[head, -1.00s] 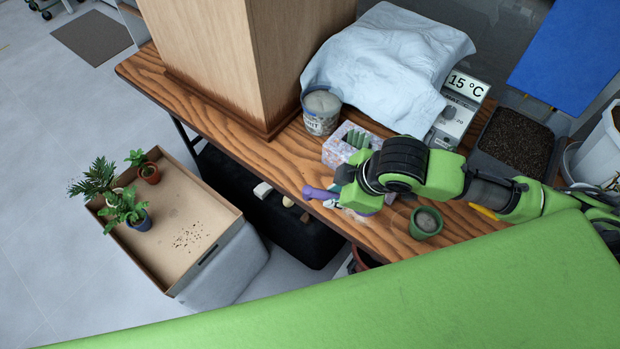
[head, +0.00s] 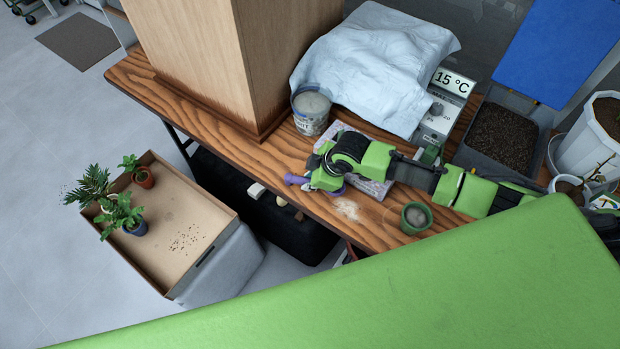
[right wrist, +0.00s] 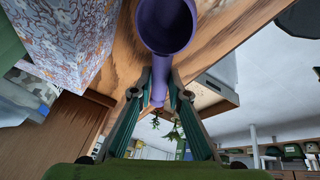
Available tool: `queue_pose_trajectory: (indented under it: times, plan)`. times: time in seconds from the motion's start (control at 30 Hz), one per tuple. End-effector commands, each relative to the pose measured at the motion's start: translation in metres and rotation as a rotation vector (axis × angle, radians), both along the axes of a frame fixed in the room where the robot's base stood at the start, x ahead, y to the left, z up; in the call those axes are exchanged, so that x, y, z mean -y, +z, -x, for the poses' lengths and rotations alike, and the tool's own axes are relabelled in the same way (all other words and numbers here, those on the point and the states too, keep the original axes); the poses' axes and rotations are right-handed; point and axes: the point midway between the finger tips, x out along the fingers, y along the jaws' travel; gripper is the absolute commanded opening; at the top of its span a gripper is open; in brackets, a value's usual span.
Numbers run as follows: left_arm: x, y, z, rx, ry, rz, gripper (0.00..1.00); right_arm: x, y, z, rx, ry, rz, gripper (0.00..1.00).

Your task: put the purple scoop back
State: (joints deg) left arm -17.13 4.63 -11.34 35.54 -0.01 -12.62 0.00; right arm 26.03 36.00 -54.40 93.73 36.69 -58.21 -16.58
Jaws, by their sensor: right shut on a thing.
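My right gripper (head: 318,174) is shut on the purple scoop (head: 296,180), above the front edge of the wooden table. In the right wrist view the fingers (right wrist: 159,88) pinch the handle, and the round open bowl of the scoop (right wrist: 166,24) is beyond them. In the head view my gripper hides part of the scoop. A floral-patterned box (head: 376,187) is partly hidden under my right arm. It also shows large at the left of the right wrist view (right wrist: 62,38), beside the scoop and apart from it. My left gripper is not in view.
A pale-filled tin (head: 311,111) stands left of the box. A green pot (head: 416,217) stands right, near the front edge, and a pale spill (head: 347,208) lies between. A soil tray (head: 500,136) and 15 °C device (head: 437,118) are behind. A wooden column (head: 205,60) blocks the back left.

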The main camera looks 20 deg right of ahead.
Motion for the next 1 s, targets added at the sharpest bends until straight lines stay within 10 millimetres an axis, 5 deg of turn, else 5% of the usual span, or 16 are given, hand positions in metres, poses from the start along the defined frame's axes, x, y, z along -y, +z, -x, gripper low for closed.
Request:
queue_pose_trajectory:
  times: [0.43,0.47,0.53,1.0]
  plan:
    - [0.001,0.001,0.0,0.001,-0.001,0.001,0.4,0.0,-0.009,-0.001,0.002,0.0,0.0,0.0]
    - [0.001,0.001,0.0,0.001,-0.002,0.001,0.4,0.0,-0.009,-0.001,0.002,0.0,0.0,0.21]
    - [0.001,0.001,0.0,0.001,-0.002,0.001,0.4,0.0,-0.008,-0.001,0.002,0.0,0.0,0.32]
    - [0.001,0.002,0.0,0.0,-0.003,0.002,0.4,0.003,0.002,0.002,0.003,0.0,0.001,0.32]
